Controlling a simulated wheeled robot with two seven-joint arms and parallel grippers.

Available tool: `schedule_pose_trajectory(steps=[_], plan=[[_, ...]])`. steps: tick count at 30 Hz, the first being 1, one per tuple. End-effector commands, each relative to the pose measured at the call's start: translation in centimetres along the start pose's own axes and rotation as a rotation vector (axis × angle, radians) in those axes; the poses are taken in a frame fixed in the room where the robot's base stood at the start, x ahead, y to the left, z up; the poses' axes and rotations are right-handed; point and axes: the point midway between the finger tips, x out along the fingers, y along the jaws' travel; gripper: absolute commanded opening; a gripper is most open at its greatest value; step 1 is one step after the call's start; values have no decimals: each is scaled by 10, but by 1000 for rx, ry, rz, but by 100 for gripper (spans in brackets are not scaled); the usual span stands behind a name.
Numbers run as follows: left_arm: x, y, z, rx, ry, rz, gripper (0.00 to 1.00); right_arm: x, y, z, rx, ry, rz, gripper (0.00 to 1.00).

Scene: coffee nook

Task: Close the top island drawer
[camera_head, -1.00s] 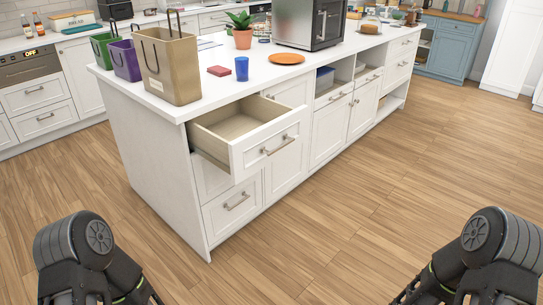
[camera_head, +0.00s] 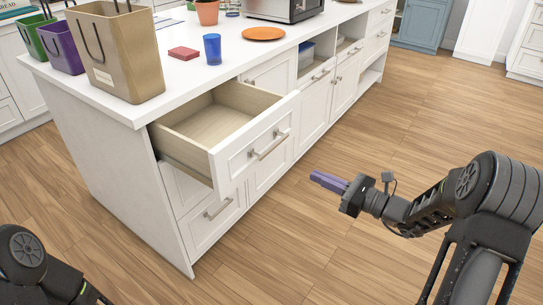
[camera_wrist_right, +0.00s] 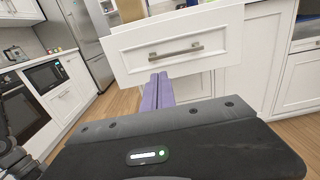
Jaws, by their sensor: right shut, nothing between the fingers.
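The top island drawer (camera_head: 262,145) is pulled out of the white island (camera_head: 110,160) and looks empty inside. Its front has a metal bar handle (camera_head: 269,145). My right gripper (camera_head: 318,178) has purple fingers shut together with nothing between them. It is in front of the drawer, to the right of the handle and apart from it. In the right wrist view, the fingertips (camera_wrist_right: 158,78) point at the drawer front (camera_wrist_right: 205,40), just below its handle (camera_wrist_right: 176,51). Of my left arm only a part shows at the lower left; its gripper is out of view.
A lower drawer (camera_head: 212,213) under the open one is shut. On the island top stand a tan bag (camera_head: 120,60), a purple bag (camera_head: 63,48), a blue cup (camera_head: 212,49), a red block (camera_head: 184,54) and an orange plate (camera_head: 263,34). The wood floor (camera_head: 330,240) before the island is clear.

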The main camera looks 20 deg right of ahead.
Motion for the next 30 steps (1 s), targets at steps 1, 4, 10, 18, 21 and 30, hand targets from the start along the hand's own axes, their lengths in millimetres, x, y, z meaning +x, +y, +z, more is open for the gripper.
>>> schedule_pose_trajectory(steps=[1, 4, 10, 18, 21, 30], plan=[[0, 0, 0, 0, 1, 0, 34, 0, 0, -1, 1, 2, 1, 0], [0, 0, -1, 0, 1, 0, 34, 1, 1, -1, 0, 3, 2, 0], [0, 0, -1, 0, 1, 0, 34, 4, 1, -2, -1, 4, 3, 0], [0, 0, -1, -1, 1, 0, 34, 32, 2, -2, -2, 5, 6, 0], [0, 0, -1, -1, 1, 0, 34, 50, 2, -2, -2, 5, 7, 0], [-1, 0, -1, -1, 2, 0, 34, 111, 3, -2, -2, 5, 7, 0]])
